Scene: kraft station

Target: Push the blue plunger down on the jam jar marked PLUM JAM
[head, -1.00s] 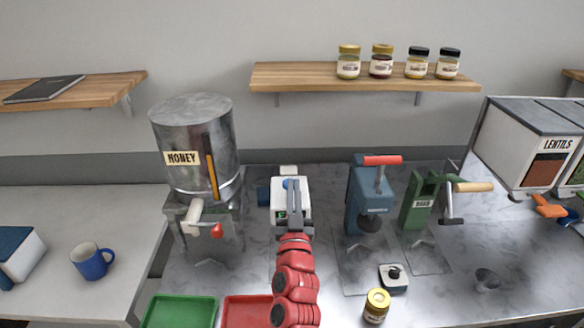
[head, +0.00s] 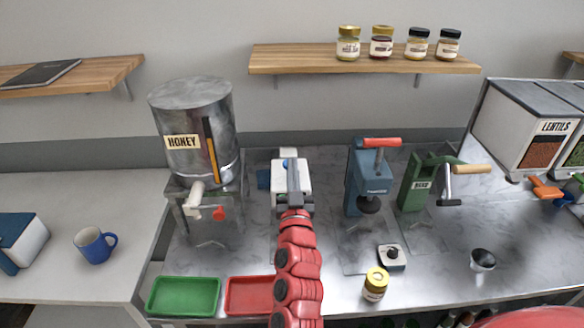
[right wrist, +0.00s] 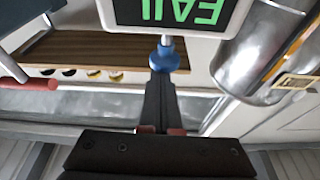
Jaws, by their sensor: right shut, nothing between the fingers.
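A white device (head: 303,184) stands on the counter right of the honey tank. In the right wrist view its dark screen (right wrist: 128,12) shows green letters, upside down, reading FAIL. A blue plunger (right wrist: 165,57) on a pale rod shows beside the screen. My right gripper (head: 293,175) is shut and empty in front of the device. In the right wrist view its fingertips (right wrist: 160,75) overlap the plunger; I cannot tell whether they touch. A gold-lidded jar (head: 375,284) stands at the counter front and several jars (head: 381,44) stand on the shelf. No label reads clearly as PLUM JAM. My left gripper is out of view.
The honey tank (head: 190,120) stands left of the device. A blue press (head: 362,190) with a red handle and a green press (head: 415,186) stand right. A green tray (head: 183,296) and a red tray (head: 250,295) lie at the front. A small scale-like block (head: 391,257) sits near the front jar.

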